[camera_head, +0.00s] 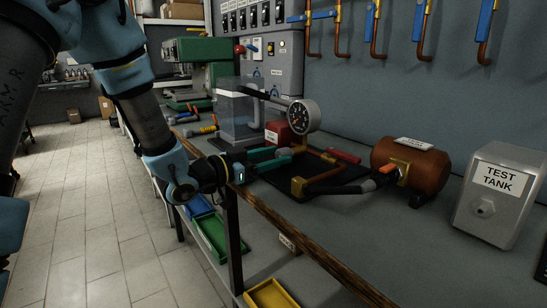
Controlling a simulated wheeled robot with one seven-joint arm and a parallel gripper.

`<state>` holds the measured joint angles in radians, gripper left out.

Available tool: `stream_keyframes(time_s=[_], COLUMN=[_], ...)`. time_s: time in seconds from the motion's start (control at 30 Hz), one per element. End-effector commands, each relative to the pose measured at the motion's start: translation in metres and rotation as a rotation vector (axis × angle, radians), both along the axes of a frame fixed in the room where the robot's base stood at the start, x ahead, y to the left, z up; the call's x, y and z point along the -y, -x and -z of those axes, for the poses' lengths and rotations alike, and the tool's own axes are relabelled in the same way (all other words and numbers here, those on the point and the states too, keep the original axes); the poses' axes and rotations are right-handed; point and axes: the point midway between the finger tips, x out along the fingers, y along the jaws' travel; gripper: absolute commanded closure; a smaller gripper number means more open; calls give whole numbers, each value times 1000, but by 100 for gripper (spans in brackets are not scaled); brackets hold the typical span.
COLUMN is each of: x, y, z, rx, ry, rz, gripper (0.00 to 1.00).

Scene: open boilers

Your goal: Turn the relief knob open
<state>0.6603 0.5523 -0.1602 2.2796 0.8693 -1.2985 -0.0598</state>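My gripper (284,157) reaches in from the left over the bench's front edge, with its teal fingers pointing right at the pipe assembly (299,186). I cannot tell whether the fingers are apart or touch anything. I cannot identify the relief knob for sure. A red block (281,131) with a small white label stands just behind the fingers; its writing is too small to read. A red handle (343,156) lies on the pipes right of the fingers. An orange handle (388,169) sits at the left end of the copper-coloured cylinder (425,172).
A round gauge (304,116) stands above the pipes, beside a clear box (237,108). A grey test tank (497,205) stands at right. Blue-handled valves (423,20) line the back wall. The bench's wooden front edge (310,248) runs below the gripper, with coloured trays (211,235) beneath.

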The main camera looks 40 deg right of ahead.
Motion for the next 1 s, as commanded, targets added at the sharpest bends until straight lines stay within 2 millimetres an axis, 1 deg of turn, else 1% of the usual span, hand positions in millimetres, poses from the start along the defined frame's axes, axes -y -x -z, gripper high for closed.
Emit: stream_keyframes(time_s=[0.03,0.1,0.33,0.47,0.57,0.8,0.9,1.0], x=[0,0,0,-10,-26,-74,-90,-101], y=[0,0,0,-2,-3,-5,-6,-7], z=[0,0,0,0,1,1,1,0], rx=[0,0,-1,0,-1,0,-1,0], ry=[0,0,1,0,0,0,-1,1], rz=[0,0,0,-3,-3,-4,-4,-3], gripper=[35,30,30,30,30,30,30,30])
